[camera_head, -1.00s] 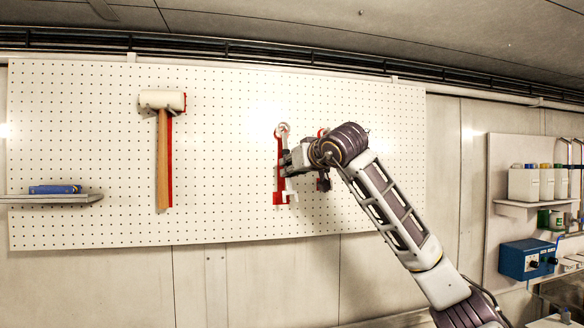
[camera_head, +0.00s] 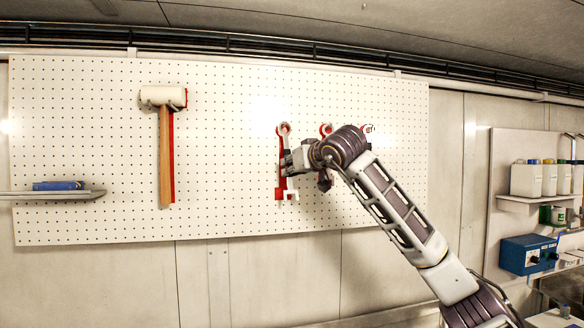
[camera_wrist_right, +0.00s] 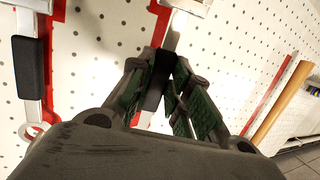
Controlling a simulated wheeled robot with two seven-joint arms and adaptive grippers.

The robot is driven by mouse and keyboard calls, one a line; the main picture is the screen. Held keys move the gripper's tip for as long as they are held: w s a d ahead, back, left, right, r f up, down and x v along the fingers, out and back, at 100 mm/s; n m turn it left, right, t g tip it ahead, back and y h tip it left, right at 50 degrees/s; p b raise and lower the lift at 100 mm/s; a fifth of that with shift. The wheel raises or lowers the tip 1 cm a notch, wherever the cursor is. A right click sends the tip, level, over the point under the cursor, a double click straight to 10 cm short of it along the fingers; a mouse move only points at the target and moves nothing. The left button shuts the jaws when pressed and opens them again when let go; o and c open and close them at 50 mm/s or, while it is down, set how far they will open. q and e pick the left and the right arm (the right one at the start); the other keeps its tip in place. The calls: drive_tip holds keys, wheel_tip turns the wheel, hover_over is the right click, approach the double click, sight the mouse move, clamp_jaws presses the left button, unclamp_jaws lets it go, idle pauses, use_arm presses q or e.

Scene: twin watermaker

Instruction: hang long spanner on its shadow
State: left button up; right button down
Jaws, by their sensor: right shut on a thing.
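The long spanner (camera_head: 291,184) is upright against the white pegboard, ring end up and open jaw down. Its red shadow (camera_head: 280,178) shows along its left side, so the spanner sits slightly to the right of it in the head view. My right gripper (camera_head: 288,161) is shut on the spanner's middle. In the right wrist view the fingers (camera_wrist_right: 166,80) close around the dark grip (camera_wrist_right: 155,88), with red shadow (camera_wrist_right: 161,25) showing beside it. Whether the spanner touches the board or a hook cannot be told. My left gripper is not in view.
Two more red shadows (camera_head: 326,129) with spanners are just right, partly behind my arm. A second spanner (camera_wrist_right: 30,65) shows in the wrist view.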

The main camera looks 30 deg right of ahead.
drive_tip(key=c, duration=1.3)
unclamp_jaws()
drive_tip(key=shift+o, duration=0.2)
drive_tip(key=v, duration=1.2)
